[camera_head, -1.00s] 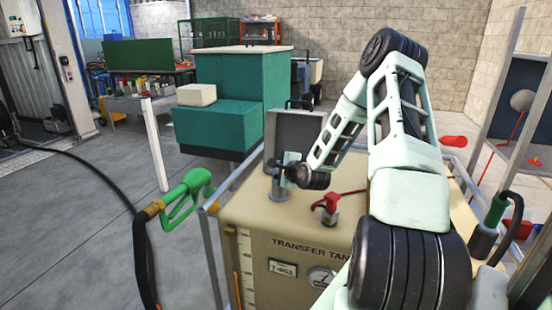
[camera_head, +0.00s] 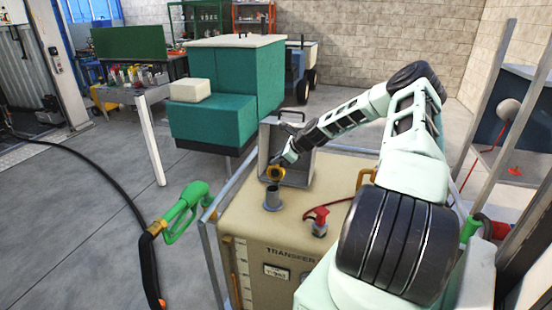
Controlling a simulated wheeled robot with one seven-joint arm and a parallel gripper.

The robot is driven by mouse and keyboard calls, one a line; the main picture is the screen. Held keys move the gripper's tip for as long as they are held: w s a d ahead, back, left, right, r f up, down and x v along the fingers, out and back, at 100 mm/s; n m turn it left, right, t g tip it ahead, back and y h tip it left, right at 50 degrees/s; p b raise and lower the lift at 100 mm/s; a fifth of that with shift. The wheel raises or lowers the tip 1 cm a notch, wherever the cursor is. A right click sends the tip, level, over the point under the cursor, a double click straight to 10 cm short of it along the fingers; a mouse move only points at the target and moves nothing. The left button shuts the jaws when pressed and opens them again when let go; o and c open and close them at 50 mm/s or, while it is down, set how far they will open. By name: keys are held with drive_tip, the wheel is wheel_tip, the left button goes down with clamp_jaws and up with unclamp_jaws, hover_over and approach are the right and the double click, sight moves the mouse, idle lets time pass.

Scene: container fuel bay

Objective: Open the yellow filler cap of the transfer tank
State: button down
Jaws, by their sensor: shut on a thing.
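The beige transfer tank (camera_head: 249,228) stands in front of me, with its name label on the front face. Its grey filler neck (camera_head: 273,199) stands upright on the top and its mouth is uncovered. My gripper (camera_head: 279,165) is behind and above the neck, shut on the yellow filler cap (camera_head: 275,173). The cap appears tilted and apart from the neck. The fingers are small and dark, so the exact grip is hard to see. My arm hides the right part of the tank.
A grey open box-like part (camera_head: 298,168) stands close behind the cap. A red fitting (camera_head: 320,222) with a red cable is right of the neck. A green fuel nozzle (camera_head: 182,212) hangs left by the metal rail. A teal cabinet (camera_head: 236,75) stands behind.

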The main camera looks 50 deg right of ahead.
drive_tip(key=shift+w+d+f+m+g+y+b, duration=0.15)
drive_tip(key=shift+w+d+y, duration=0.1)
drive_tip(key=shift+d, duration=0.35)
drive_tip(key=shift+w+d+f+m+g+y+b, duration=0.1)
drive_tip(key=shift+w+d+m+y, duration=0.15)
drive_tip(key=shift+d, duration=0.3)
drive_tip(key=shift+w+d+f+m+g+y+b, duration=0.1)
drive_tip(key=shift+w+d+y, duration=0.15)
drive_tip(key=shift+d, duration=0.35)
drive_tip(key=c, duration=1.5)
unclamp_jaws()
drive_tip(key=shift+f, duration=0.1)
drive_tip(key=b+v, duration=0.4)
drive_tip(key=v, duration=1.3)
drive_tip(key=shift+s+d, duration=0.2)
